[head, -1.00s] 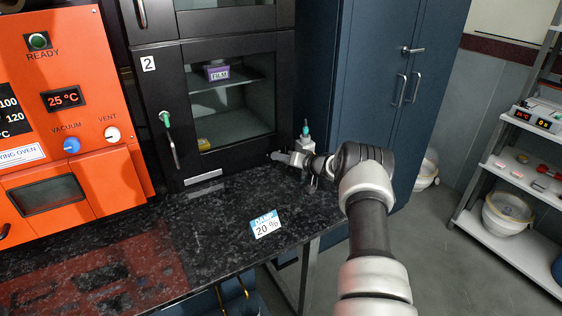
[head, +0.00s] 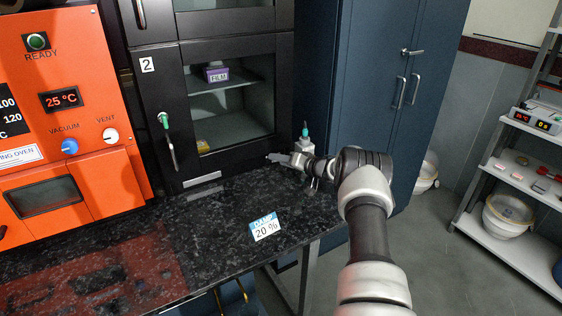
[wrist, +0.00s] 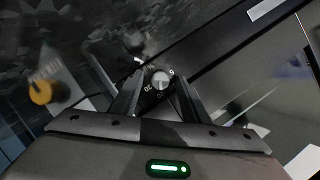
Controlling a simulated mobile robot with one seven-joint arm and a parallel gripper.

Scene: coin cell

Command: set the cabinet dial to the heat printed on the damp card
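The damp card (head: 265,227) lies on the black bench top and reads "DAMP 20 %". The black cabinet (head: 160,95), marked 2, stands behind it with its glass door shut. My gripper (head: 270,157) is low in front of the cabinet's lower right corner. In the wrist view a dial (wrist: 160,80) with a pale knob and white numbers on a black face shows just beyond and between the fingertips (wrist: 158,92). The fingers are apart, and I cannot tell whether they touch the knob. The dial is not visible in the head view.
An orange oven (head: 85,165) showing 25 °C stands left of the cabinet. A bottle with a teal cap (head: 304,144) stands close behind my gripper. Blue lockers (head: 345,90) are at the right. The bench top left of the card is clear.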

